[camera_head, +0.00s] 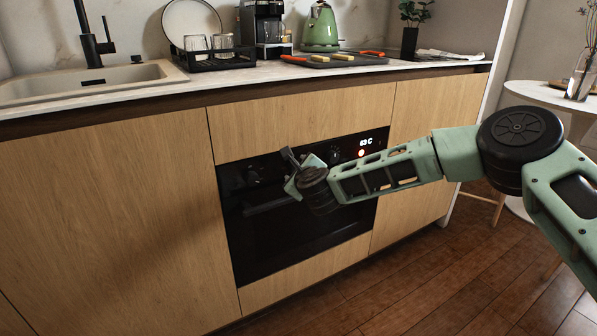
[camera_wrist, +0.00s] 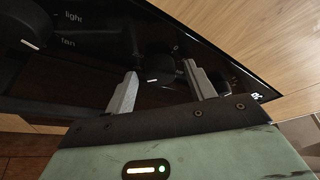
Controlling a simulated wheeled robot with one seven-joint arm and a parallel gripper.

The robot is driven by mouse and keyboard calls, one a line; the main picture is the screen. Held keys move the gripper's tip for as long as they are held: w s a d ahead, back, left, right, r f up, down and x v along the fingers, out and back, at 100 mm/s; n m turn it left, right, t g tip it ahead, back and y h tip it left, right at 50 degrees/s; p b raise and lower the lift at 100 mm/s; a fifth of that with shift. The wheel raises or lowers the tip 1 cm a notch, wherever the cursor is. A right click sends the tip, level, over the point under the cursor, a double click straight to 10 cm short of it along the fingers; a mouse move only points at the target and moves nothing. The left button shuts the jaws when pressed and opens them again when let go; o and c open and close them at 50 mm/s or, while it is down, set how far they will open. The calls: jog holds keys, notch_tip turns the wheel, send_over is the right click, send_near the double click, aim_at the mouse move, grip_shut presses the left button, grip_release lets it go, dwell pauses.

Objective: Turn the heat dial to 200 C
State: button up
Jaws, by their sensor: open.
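The black oven (camera_head: 300,225) sits under the counter, its control panel along the top. In the wrist view a dark round dial (camera_wrist: 158,62) with a white mark lies ahead, between the finger lines of my gripper (camera_wrist: 159,71). The fingers are apart and empty; I cannot tell whether they touch the dial. No scale numbers are readable around it. My gripper (camera_head: 291,163) is in front of the panel in the head view. A dial (camera_head: 335,156) shows right of it. A lit display (camera_head: 366,142) ends in "C"; its digits are unclear.
Another dial (camera_wrist: 30,28) has "light" and "fan" labels beside it. A dial (camera_head: 253,175) is at the panel's left. The oven handle (camera_head: 268,206) runs below the panel, partly hidden by my arm. Wooden cabinet fronts (camera_head: 110,200) flank the oven; the floor ahead is clear.

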jog(key=p+v, duration=0.3)
jog(key=v, duration=1.4)
jog(key=shift+s, duration=0.25)
